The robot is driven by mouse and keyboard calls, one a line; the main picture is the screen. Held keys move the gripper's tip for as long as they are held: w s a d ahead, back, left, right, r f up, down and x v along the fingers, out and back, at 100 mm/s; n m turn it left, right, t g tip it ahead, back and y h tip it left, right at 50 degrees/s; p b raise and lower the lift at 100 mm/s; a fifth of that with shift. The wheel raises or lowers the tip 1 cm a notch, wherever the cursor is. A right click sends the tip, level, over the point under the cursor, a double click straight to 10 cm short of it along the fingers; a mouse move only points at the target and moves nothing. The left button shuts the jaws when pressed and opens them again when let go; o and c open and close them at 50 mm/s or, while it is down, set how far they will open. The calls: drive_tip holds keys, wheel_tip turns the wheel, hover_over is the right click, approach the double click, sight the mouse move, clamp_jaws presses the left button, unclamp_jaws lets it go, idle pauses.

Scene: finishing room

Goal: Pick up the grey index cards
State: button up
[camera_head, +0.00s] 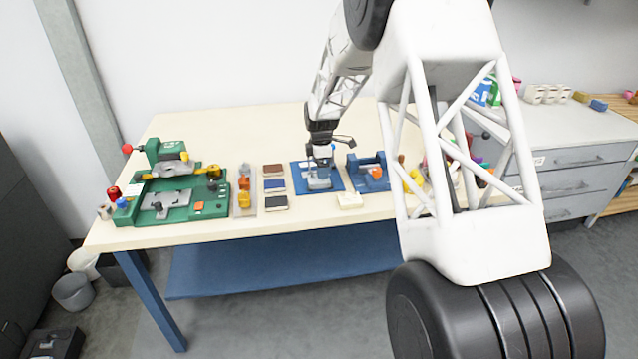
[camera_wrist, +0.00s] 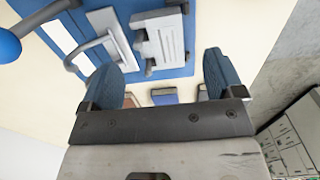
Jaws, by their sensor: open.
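Three small flat stacks lie in a column left of the blue mat in the head view. The nearest, with a dark grey top and pale edge, looks like the grey index cards (camera_head: 276,203). The blue stack (camera_head: 276,186) lies behind it and the brown stack (camera_head: 274,170) farthest back. My gripper (camera_head: 319,158) is above the blue mat, right of the stacks and apart from them. In the wrist view its two blue fingers (camera_wrist: 162,78) are spread with nothing held.
The blue mat (camera_head: 299,184) carries grey metal hardware. A blue fixture (camera_head: 374,180) stands to its right and a pale block (camera_head: 350,200) in front. Left of the stacks are a tray of orange and yellow parts (camera_head: 244,204) and a green fixture (camera_head: 207,206). The front table strip is bare.

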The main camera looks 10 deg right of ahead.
drive_tip(key=shift+f, duration=2.45)
drive_tip(key=shift+a, duration=0.1)
drive_tip(key=c, duration=1)
drive_tip(key=shift+r, duration=0.15)
drive_tip(key=shift+r, duration=4.9)
